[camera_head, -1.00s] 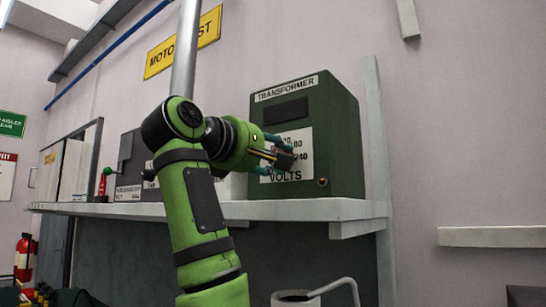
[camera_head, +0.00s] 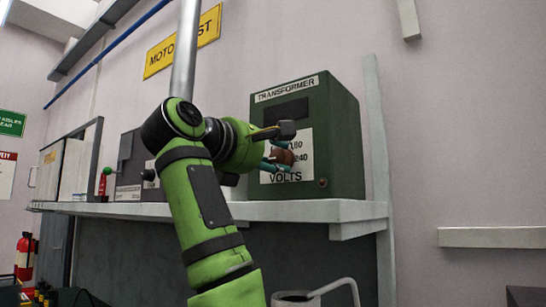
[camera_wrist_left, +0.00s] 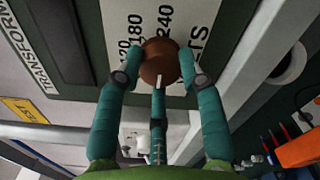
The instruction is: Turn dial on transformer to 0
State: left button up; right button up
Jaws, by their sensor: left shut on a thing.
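The dark green transformer (camera_head: 345,150) stands on the shelf with its labelled face toward me. Its brown round dial (camera_head: 284,156) sits on the white scale plate above the word VOLTS. My left gripper (camera_head: 281,150) is at the dial. In the left wrist view the dial (camera_wrist_left: 160,58) is between the teal fingers of the gripper (camera_wrist_left: 160,78), shut on its sides. A white mark on the dial points down in that view, away from the printed 180 and 240. The 0 on the scale cannot be made out.
The white shelf (camera_head: 300,209) runs under the transformer, with grey boxes (camera_head: 128,180) to the left. A white can-like object with a curved spout (camera_head: 295,298) is below. A grey pole (camera_head: 187,50) rises behind my arm.

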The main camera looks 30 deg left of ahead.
pick_arm(q)
jog(key=shift+f, duration=0.1)
jog(key=o, duration=1.1)
jog(key=shift+o, duration=0.2)
jog(key=shift+s, duration=0.1)
jog(key=s+a, duration=0.1)
jog(key=s, duration=1)
jog(key=shift+s+a, duration=0.25)
jog(key=shift+s, duration=0.1)
